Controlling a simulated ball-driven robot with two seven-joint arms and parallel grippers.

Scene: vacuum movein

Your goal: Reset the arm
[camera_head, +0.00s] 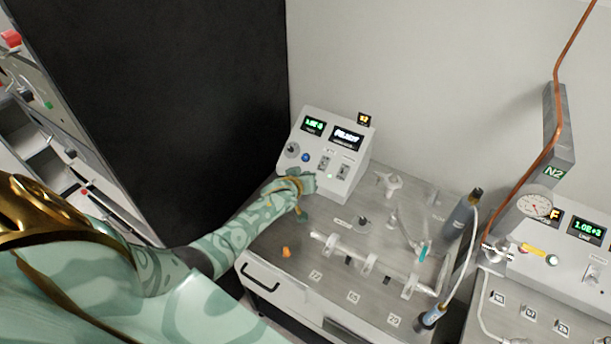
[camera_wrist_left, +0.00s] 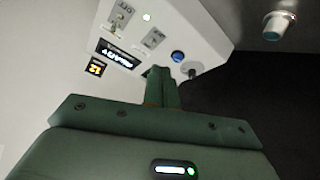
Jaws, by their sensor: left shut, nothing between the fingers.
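My left arm (camera_head: 235,232) comes in from the left in the head view and reaches over the bench to the front of a white control box (camera_head: 348,138). My left gripper (camera_head: 306,200) is at the box's lower front, below its switches. In the left wrist view the gripper's green fingers (camera_wrist_left: 162,88) are closed together, with nothing between them. They point at the box face (camera_wrist_left: 180,20), near a blue button (camera_wrist_left: 178,57) and a dark knob (camera_wrist_left: 192,72). I cannot tell whether the fingertips touch the box. My right gripper is not in view.
The grey bench (camera_head: 330,285) holds a glass tube assembly (camera_head: 365,262) and a small orange piece (camera_head: 286,252). A dark cylinder (camera_head: 461,218) and a second panel with a gauge (camera_head: 535,206) stand at the right. A tall black panel (camera_head: 190,110) is at the left.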

